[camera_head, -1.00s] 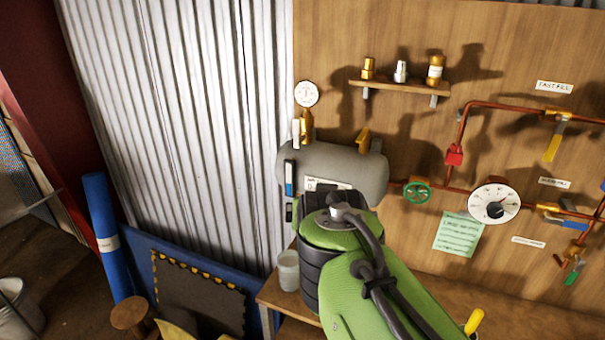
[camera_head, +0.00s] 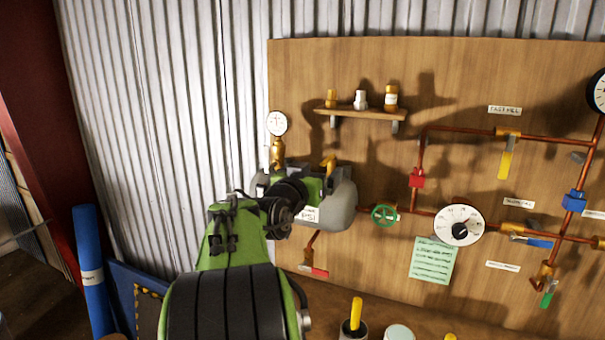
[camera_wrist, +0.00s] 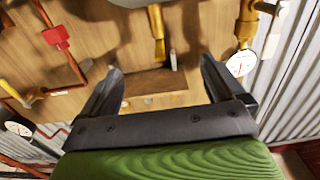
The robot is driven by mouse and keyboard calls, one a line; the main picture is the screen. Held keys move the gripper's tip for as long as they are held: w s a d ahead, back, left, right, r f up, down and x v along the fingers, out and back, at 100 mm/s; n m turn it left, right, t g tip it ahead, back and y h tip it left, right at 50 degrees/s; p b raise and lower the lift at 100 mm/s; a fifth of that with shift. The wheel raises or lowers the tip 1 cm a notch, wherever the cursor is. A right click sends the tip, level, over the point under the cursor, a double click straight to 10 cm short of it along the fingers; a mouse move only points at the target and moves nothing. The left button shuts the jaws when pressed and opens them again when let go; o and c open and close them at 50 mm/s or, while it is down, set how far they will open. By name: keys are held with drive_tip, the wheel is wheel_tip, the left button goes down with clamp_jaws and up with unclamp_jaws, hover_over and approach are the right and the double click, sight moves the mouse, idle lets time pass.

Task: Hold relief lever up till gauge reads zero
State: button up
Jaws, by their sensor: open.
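The grey tank (camera_head: 340,205) is mounted at the left of the wooden board. A brass fitting (camera_head: 277,155) carries a small white gauge (camera_head: 277,123) at its left end; the gauge also shows in the wrist view (camera_wrist: 241,63), its reading too small to tell. A yellow lever-like piece (camera_head: 328,165) stands on top of the tank and appears in the wrist view (camera_wrist: 157,35). A pale lever (camera_wrist: 270,45) sits beside the gauge fitting. I cannot tell which is the relief lever. My gripper (camera_wrist: 161,65) is open and empty, near the tank top, with the yellow piece ahead between its fingers.
A shelf (camera_head: 360,112) with several fittings is above the tank. A green handwheel (camera_head: 384,215), a larger dial (camera_head: 459,225) and copper pipes with coloured valves are to the right. A red-handled valve (camera_head: 313,270) hangs below the tank.

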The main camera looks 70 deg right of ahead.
sight(325, 162)
drive_tip(key=d+p, duration=0.1)
drive_tip(key=d, duration=0.3)
drive_tip(key=d+p, duration=0.1)
drive_tip(key=d, duration=0.2)
drive_tip(key=shift+s+d+p, duration=0.1)
drive_tip(key=shift+s+p, duration=0.2)
drive_tip(key=shift+s, duration=0.05)
clamp_jaws()
idle(0.5)
